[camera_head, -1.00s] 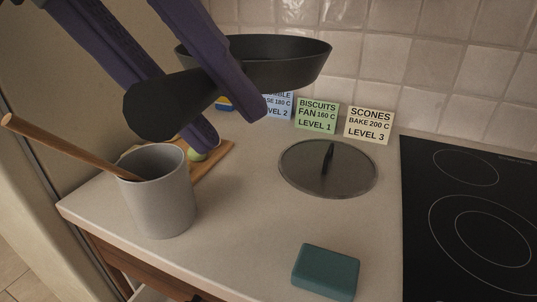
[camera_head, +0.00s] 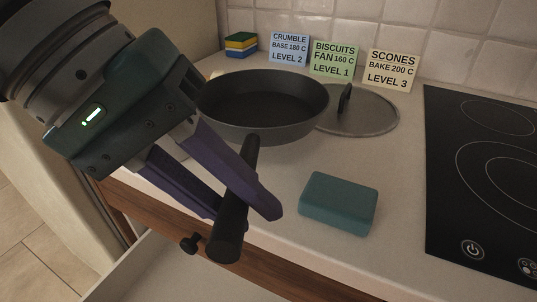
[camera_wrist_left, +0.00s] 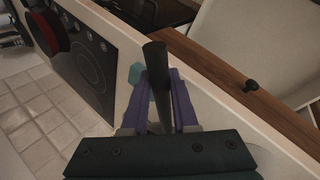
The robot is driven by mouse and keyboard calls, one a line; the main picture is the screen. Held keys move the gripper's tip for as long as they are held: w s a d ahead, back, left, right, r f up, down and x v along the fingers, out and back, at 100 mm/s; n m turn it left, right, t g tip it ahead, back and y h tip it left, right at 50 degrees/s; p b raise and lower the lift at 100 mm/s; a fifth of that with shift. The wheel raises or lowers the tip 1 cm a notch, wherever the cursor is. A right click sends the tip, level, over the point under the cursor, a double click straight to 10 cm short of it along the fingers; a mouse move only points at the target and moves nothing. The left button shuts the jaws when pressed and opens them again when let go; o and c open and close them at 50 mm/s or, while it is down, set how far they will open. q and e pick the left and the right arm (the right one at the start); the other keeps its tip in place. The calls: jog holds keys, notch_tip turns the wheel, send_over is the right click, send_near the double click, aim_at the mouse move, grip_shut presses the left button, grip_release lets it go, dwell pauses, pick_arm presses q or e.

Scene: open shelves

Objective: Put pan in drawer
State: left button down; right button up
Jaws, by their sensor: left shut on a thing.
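The dark pan (camera_head: 265,100) is upright over the left part of the counter in the head view, its bowl partly in front of the lid. I cannot tell whether its base touches the counter. My left gripper (camera_head: 243,205) is shut on the pan's handle, which points toward the front edge. The handle also shows between the fingers in the left wrist view (camera_wrist_left: 158,75). An open drawer with a white inside (camera_head: 150,272) shows below the counter's front edge; in the wrist view, it lies at upper right (camera_wrist_left: 235,35). My right gripper is not in view.
A teal block (camera_head: 339,203) lies on the counter right of the handle. A glass lid (camera_head: 372,112) lies behind it, with the hob (camera_head: 480,170) at right. Recipe cards (camera_head: 333,60) and a sponge stack (camera_head: 241,45) stand at the back. A wooden front has a knob (camera_head: 190,243).

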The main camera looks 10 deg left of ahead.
pick_arm(q)
notch_tip(320, 180, down, 4)
jog(key=shift+f+b, duration=0.25)
jog(key=shift+b, duration=0.25)
jog(key=c, duration=0.7)
grip_release()
jog(key=shift+f, duration=0.15)
